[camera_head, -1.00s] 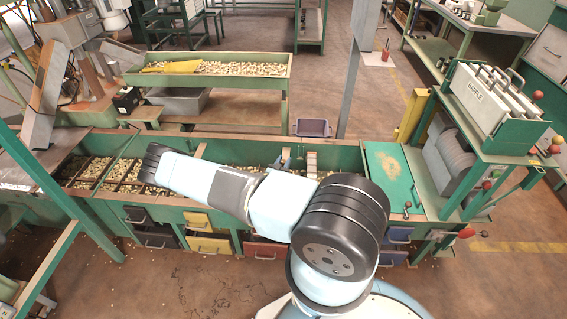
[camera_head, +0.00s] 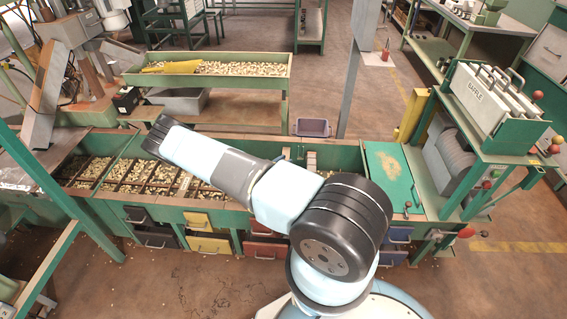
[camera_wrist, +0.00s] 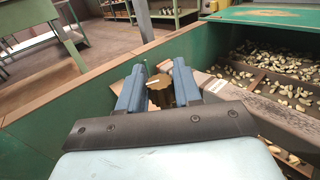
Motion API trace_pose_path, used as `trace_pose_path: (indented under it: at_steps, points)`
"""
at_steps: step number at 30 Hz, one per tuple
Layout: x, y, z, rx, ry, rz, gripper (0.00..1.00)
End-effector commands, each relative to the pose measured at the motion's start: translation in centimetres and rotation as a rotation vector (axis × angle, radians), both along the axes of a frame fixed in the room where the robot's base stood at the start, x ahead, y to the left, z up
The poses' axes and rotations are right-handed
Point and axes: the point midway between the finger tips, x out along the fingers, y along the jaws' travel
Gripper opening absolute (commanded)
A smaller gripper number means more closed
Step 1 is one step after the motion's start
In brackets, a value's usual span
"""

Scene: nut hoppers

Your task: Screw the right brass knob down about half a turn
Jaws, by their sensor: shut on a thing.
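A dark brass knob (camera_wrist: 159,93) shows in the wrist view, with a pale mark on its top. It stands by the green trough wall, at the end of a grey sloping strip. My gripper (camera_wrist: 158,75) has its two blue fingers on either side of the knob and is shut on it. The lower part of the knob is hidden by my gripper's dark mount. In the head view my arm covers part of the trough, and the knob cannot be made out there. No second knob can be made out.
The long green hopper trough (camera_head: 345,160) holds nuts in several divided bays. Coloured drawers (camera_head: 210,244) line its front. A green lid (camera_head: 390,175) covers its right end. A second nut tray (camera_head: 225,84) stands behind. Open floor lies to the left in the wrist view.

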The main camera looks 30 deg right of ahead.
Motion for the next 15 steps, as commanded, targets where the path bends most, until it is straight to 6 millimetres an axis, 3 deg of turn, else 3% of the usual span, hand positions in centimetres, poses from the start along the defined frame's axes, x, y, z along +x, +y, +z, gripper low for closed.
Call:
trace_pose_path:
  at_steps: [15]
  points:
    - [0.26,0.08,-0.04,0.005,-0.004,-0.49,0.03]
